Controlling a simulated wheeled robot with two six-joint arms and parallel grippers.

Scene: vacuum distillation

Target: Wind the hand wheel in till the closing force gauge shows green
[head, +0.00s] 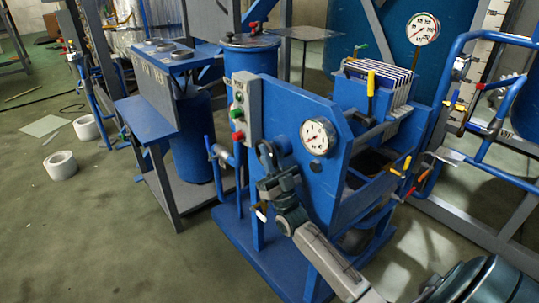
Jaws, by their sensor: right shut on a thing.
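The blue press (345,172) stands in the middle of the head view. A round white dial gauge (318,137), likely the closing force gauge, sits on its front plate. Its needle and any green zone are too small to read. A dark blue hand wheel (266,152) shows just left of the gauge, in front of the plate. My right gripper (270,170) comes up from the lower right and is shut on the hand wheel's lower part. The gripper hides part of the wheel. My left gripper is not in view.
A grey button box (244,108) stands left of the wheel. White plates (378,80) sit in the press, with a yellow handle (371,84) beside them. Blue pipes (466,90) with coloured levers stand at right. Open floor (85,235) lies at left, with white rings (61,166).

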